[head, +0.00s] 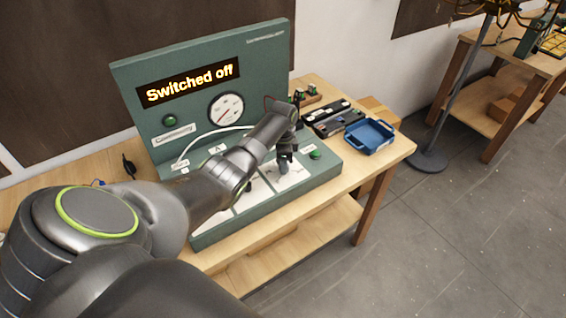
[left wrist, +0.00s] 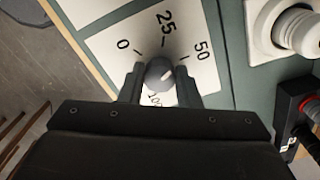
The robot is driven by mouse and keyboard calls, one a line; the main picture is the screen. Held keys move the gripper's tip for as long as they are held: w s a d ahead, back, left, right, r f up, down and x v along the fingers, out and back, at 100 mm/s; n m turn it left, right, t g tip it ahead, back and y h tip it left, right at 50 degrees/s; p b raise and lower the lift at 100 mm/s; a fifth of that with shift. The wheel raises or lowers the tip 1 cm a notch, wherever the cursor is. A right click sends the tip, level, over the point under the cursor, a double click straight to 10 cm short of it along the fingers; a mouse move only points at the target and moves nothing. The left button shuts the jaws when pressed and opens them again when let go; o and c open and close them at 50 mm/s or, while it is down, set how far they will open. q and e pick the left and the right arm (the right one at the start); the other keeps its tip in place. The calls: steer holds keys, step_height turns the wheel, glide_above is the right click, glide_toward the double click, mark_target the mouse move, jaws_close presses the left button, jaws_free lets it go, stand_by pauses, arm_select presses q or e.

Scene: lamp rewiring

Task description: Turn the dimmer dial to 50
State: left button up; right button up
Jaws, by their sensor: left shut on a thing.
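The dimmer dial (left wrist: 159,71) is a small grey round knob on a white scale plate (left wrist: 118,27) marked 0, 25 and 50, with 100 partly hidden below the knob. A pale mark shows on the right side of the knob; I cannot tell exactly which value it points to. My left gripper (left wrist: 159,84) is shut on the knob, one finger on each side. In the head view my left gripper (head: 284,164) points down at the right part of the green panel's base, and the knob is mostly hidden. My right gripper is not in view.
A white lamp socket (left wrist: 299,32) and a black terminal block (left wrist: 298,105) are right of the dial. A blue tray (head: 369,137) lies at the table's right.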

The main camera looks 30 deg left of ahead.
arm_select(q)
steer(key=shift+w+m, duration=0.15)
steer(key=shift+m, duration=2.05)
steer(key=o, duration=1)
steer(key=shift+r, duration=8.75)
